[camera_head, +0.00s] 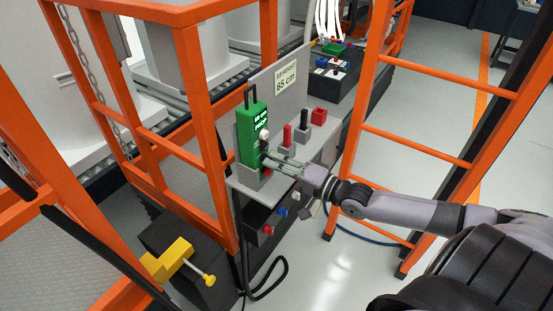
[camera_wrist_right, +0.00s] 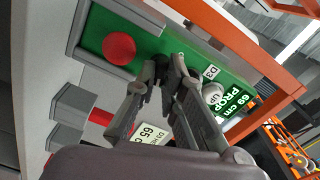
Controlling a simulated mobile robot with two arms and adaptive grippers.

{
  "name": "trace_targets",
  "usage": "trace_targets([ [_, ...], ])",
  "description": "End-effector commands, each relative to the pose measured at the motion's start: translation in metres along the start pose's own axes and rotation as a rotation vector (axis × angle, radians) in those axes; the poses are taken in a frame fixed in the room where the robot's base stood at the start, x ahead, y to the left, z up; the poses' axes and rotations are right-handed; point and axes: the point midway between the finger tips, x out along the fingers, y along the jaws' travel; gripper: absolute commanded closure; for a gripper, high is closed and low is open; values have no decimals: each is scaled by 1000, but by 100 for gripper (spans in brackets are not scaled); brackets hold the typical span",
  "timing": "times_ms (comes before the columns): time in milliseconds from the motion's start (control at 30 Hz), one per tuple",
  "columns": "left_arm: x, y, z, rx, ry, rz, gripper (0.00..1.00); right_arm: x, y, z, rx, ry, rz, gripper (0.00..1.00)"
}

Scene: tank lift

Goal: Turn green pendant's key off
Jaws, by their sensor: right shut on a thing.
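The green pendant (camera_head: 248,145) stands upright in a holder on the grey panel shelf, with a lit display reading "PROP" and a pale round button on its face. In the right wrist view its green face (camera_wrist_right: 95,28) fills the upper part, with a red round button (camera_wrist_right: 119,48) and a white "UP" button (camera_wrist_right: 213,95). My right gripper (camera_head: 270,160) reaches in from the right to the pendant's lower front. In the right wrist view its fingertips (camera_wrist_right: 166,66) are closed together at the face, on the key, which they mostly hide. My left gripper is out of view.
Grey holders with red and black handles (camera_head: 287,135) stand right of the pendant, near a "65 cm" sign (camera_head: 286,78). Orange rails (camera_head: 205,110) rise at the left and an orange ladder (camera_head: 365,120) behind my right arm. A yellow part (camera_head: 168,262) sits low left.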

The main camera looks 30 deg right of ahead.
Motion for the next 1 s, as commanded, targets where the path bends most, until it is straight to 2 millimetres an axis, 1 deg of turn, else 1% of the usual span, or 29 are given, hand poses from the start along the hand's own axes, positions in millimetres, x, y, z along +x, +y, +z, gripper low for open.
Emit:
trace_targets([
  [33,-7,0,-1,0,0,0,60,0,-2,-1,-41,1,2,100],
  [400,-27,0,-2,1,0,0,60,0,-2,0,-395,0,3,100],
  [1000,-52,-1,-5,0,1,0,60,0,0,0,-956,-1,3,100],
])
